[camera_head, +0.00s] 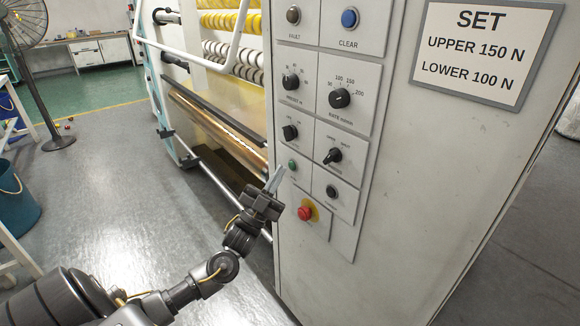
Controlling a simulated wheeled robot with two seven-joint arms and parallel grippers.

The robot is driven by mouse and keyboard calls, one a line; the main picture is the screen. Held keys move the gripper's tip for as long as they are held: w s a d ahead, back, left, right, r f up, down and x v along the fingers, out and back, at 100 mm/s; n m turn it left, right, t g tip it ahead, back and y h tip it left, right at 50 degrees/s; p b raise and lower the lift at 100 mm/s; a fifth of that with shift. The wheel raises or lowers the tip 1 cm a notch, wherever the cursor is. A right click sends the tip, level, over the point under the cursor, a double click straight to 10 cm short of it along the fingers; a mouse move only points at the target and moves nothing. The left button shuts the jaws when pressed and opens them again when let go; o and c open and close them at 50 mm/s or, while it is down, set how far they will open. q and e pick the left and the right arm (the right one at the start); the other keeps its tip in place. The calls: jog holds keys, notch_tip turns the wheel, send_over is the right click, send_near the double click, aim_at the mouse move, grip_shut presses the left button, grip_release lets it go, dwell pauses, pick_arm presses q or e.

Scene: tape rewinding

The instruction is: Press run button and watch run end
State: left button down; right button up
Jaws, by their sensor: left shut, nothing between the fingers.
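The control panel (321,142) is on the face of a grey cabinet in the middle of the view. A small green button (293,165) sits low on its left column; its label is too small to read. My left gripper (276,178) comes up from below and is shut and empty. Its fingertips are just left of and slightly below the green button. I cannot tell whether they touch it. A dark button (332,192) sits to the lower right, and a red stop button (305,213) on a yellow base is below. My right gripper is not in view.
Black knobs (339,98) stick out above, with a blue clear button (349,18) at the top. The rewinding machine (215,120) with rollers stands behind left. A fan and a blue bucket (18,200) are at far left.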

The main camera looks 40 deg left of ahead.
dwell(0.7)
pick_arm(q)
jog(key=shift+w+d, duration=0.15)
jog(key=shift+w, duration=0.2)
jog(key=shift+w+d, duration=0.1)
jog(key=shift+w, duration=0.25)
dwell(0.6)
jog(key=shift+s, duration=0.1)
jog(key=shift+s+a, duration=0.25)
jog(key=shift+s, duration=0.4)
jog(key=s+p, duration=0.1)
jog(key=s, duration=0.1)
jog(key=s+a+p, duration=0.1)
jog(key=s, duration=0.1)
jog(key=shift+s+a, duration=0.2)
jog(key=shift+s, duration=0.2)
